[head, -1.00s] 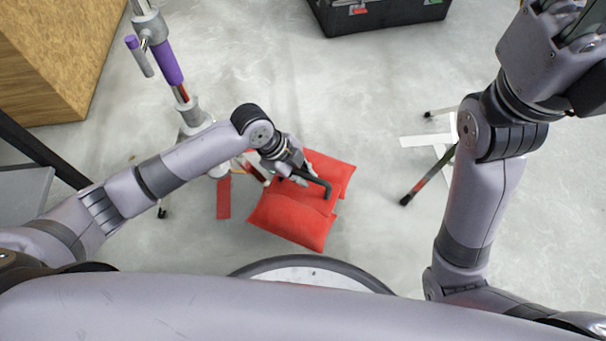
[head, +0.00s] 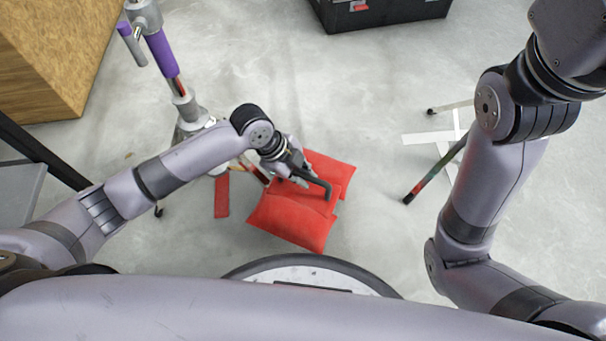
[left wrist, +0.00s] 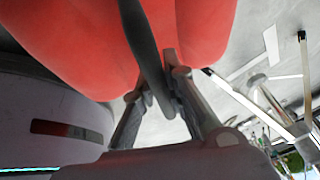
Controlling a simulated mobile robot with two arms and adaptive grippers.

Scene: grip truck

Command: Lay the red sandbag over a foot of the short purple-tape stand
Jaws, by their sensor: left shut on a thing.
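The red sandbag (head: 290,222) has two plump lobes and a black strap handle. My left gripper (head: 301,177) is shut on that strap, and the left wrist view shows the strap (left wrist: 146,50) between the fingers with the red lobes (left wrist: 75,35) on both sides. The short purple-tape stand (head: 162,55) stands at upper left, its base partly behind my left arm. One of its legs (head: 250,168) runs toward the bag, and its end is hidden by the gripper and bag. I cannot tell whether the bag touches it. My right gripper's fingers are out of view.
A red tape strip (head: 222,196) lies on the floor left of the bag. Another stand's leg (head: 432,172) and a white tape cross (head: 438,137) are to the right. A black case (head: 385,12) is at the top, a wooden box (head: 50,60) at upper left. Floor between is clear.

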